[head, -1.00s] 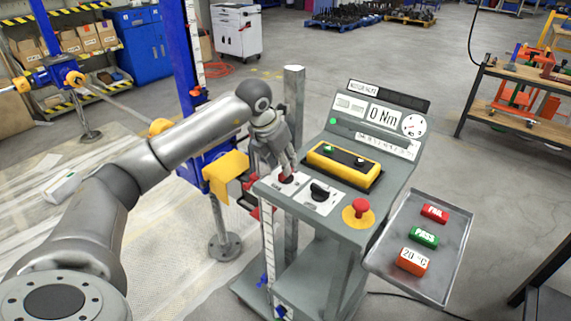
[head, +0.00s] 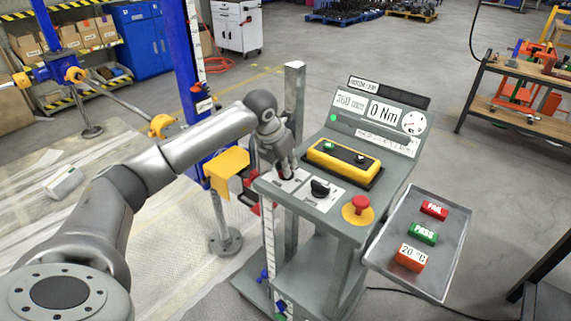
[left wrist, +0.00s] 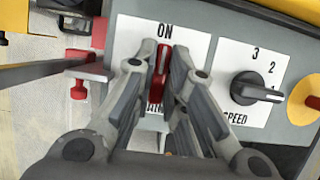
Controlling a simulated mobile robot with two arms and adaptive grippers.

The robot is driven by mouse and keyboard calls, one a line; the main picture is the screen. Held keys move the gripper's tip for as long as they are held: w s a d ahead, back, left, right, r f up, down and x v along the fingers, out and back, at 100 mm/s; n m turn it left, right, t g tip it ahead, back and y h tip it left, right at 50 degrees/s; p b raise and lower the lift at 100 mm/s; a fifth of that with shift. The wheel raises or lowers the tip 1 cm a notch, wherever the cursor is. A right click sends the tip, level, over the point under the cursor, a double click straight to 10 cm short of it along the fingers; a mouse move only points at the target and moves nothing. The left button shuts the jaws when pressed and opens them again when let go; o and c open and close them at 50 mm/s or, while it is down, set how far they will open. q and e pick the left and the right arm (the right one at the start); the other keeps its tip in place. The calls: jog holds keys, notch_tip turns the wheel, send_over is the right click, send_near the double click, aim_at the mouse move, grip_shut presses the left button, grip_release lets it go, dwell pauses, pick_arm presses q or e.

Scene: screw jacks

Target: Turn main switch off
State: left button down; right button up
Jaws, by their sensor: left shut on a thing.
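The main switch is a red handle on a white plate marked ON, on the grey control console (head: 335,215). In the left wrist view the red handle (left wrist: 160,72) stands upright in the picture, pointing toward the word ON. My left gripper (left wrist: 161,85) is shut on it, one finger on each side; in the head view the gripper (head: 286,172) reaches down to the console's left part and hides most of the handle. The lower plate lettering is partly covered by the fingers. My right gripper is not in view.
A black speed knob (head: 320,188) sits right of the switch, with a red emergency button (head: 361,204) beyond it. A yellow button box (head: 345,162) lies behind. A grey tray (head: 452,245) with labelled blocks is at the right. A blue post with a yellow part (head: 226,170) stands left.

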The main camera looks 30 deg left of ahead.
pick_arm(q)
jog(key=shift+a+m+b, duration=0.1)
jog(key=shift+m+b, duration=0.3)
jog(key=shift+m, duration=0.2)
jog(key=shift+m+h+b, duration=0.5)
jog(key=shift+m+h, duration=0.2)
jog(key=shift+m, duration=0.5)
jog(key=m, duration=0.2)
jog(key=m+g+h, duration=0.1)
jog(key=m, duration=0.1)
jog(key=shift+w+m+h+b, duration=0.1)
jog(key=shift+m+h+b, duration=0.2)
jog(key=m+g, duration=0.1)
jog(key=m, duration=0.3)
jog(key=shift+m+g+h, duration=0.3)
jog(key=shift+g+h, duration=0.1)
jog(key=m+g, duration=0.2)
jog(key=m, duration=0.2)
jog(key=shift+w+m+b, duration=0.1)
jog(key=shift+m+b, duration=0.3)
jog(key=shift+a+m, duration=0.1)
jog(key=shift+m, duration=0.2)
jog(key=c, duration=1.5)
grip_release()
